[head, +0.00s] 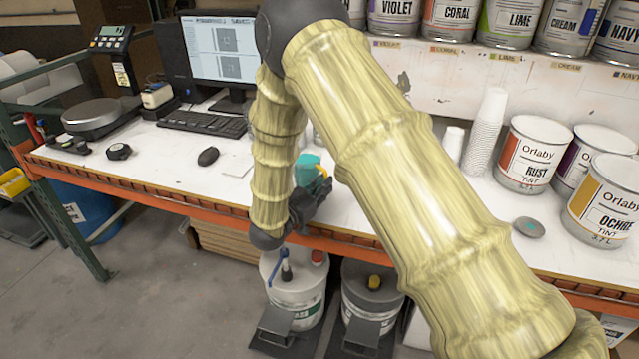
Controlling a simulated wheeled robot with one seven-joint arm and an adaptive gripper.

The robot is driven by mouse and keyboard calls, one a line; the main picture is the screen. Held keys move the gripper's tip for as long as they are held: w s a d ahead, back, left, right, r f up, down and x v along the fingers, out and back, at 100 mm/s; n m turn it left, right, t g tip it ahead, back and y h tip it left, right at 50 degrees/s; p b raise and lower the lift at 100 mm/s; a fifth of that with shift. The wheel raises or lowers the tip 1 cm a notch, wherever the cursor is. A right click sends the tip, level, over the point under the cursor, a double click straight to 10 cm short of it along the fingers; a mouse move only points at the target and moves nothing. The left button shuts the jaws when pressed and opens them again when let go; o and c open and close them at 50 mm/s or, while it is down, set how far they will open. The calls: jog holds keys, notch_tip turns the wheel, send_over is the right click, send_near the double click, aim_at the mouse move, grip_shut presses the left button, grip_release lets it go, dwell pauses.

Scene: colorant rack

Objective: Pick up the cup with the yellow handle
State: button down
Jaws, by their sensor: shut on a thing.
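The teal cup (306,168) with the yellow handle is at the front part of the white worktop, seen between two of my arm links. Its yellow handle (322,173) faces right. My dark gripper (318,188) is at the cup's near right side and shut on it. The arm hides part of the cup, and I cannot tell whether its base touches the worktop.
The worktop (160,162) has a orange front edge. A mouse (208,156) and keyboard (203,124) lie left of the cup. Stacked white cups (486,130), a grey lid (529,227) and tins like the RUST tin (532,155) stand right. Buckets (296,290) sit below.

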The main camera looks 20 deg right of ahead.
jog(key=shift+r, duration=0.2)
jog(key=shift+r+b, duration=0.7)
jog(key=shift+r, duration=0.85)
jog(key=s+a+r+b, duration=0.1)
jog(key=s+a+b, duration=0.2)
jog(key=s, duration=1.1)
jog(key=a, duration=0.3)
jog(key=shift+s+r, duration=0.2)
